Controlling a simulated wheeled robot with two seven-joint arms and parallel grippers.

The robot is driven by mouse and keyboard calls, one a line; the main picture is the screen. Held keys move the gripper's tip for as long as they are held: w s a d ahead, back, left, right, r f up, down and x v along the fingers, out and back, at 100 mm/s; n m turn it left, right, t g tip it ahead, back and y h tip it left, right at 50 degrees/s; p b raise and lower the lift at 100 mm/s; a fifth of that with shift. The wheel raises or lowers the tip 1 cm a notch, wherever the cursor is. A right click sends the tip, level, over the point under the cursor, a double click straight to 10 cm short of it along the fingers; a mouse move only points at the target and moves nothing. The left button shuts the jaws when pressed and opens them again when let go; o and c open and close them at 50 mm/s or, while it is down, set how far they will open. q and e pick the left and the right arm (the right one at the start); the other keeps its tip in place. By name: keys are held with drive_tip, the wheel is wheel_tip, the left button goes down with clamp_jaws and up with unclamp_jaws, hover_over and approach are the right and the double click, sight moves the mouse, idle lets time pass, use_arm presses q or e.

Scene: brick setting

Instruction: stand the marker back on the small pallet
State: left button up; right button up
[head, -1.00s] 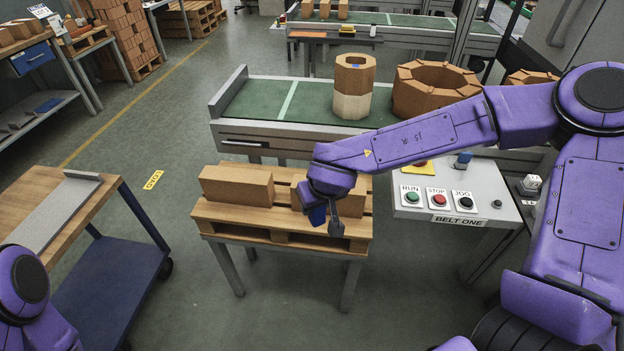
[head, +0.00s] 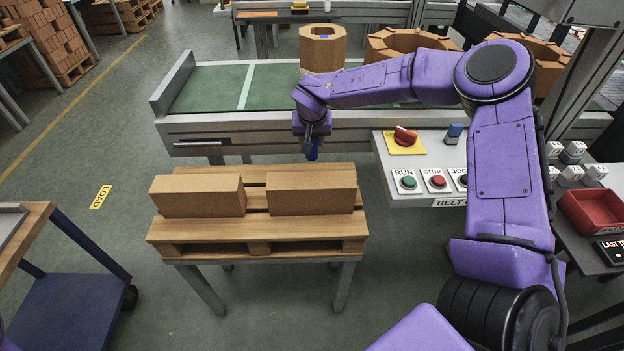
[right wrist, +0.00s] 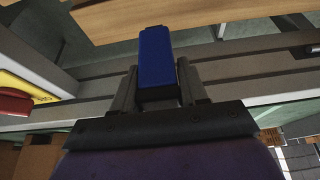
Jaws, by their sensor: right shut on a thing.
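My right gripper (head: 313,146) is shut on the blue marker (right wrist: 156,62), which sits between its two fingers in the right wrist view. In the head view the marker (head: 312,151) points down below the gripper, near the back right of the small pallet, and its height above the pallet is hard to tell. The small wooden pallet (head: 260,233) rests on a metal stand and carries two tan bricks, a left one (head: 198,196) and a right one (head: 312,193). Wood shows at the top of the right wrist view (right wrist: 200,14). My left gripper is not in view.
A green conveyor (head: 210,90) with brick rings (head: 322,48) lies behind the pallet. A control panel (head: 385,160) with buttons and a red knob (head: 405,135) stands to the right. A cart (head: 75,290) is at the lower left, with open floor between.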

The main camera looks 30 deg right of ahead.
sight(313, 152)
wheel_tip(313, 152, down, 4)
drive_tip(key=shift+d, duration=0.15)
drive_tip(key=shift+s+f, duration=0.2)
drive_tip(key=shift+f, duration=0.15)
wheel_tip(313, 152, down, 4)
drive_tip(key=shift+w+r, duration=0.1)
drive_tip(key=shift+r, duration=0.05)
drive_tip(key=o, duration=0.8)
drive_tip(key=shift+o, duration=0.2)
drive_tip(key=v, duration=1.2)
drive_tip(key=shift+p, duration=0.35)
